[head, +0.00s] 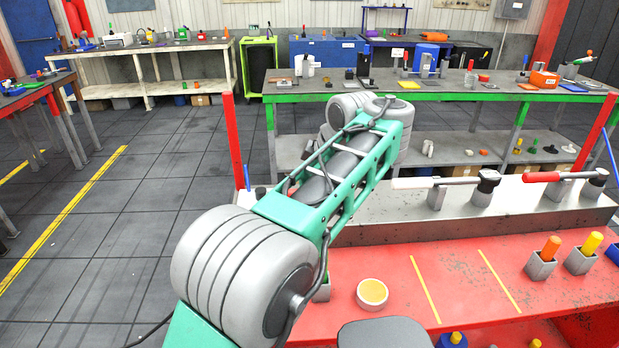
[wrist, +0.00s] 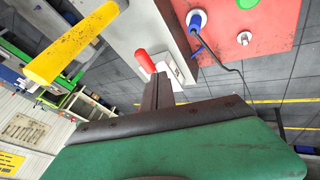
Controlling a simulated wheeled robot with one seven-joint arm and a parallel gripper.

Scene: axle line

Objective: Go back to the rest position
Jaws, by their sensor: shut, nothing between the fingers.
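My gripper (wrist: 158,88) shows in the wrist view as two dark fingers pressed together, with nothing between them. They extend from a dark strip on the green gripper body. In the head view my teal and grey arm reaches up and away over the left end of the red workbench (head: 455,280). The gripper itself cannot be made out there.
In the wrist view a yellow bar (wrist: 75,45), a red-tipped part (wrist: 145,61) and a blue plug (wrist: 197,20) with a cable lie around the fingers. Floor at left is clear.

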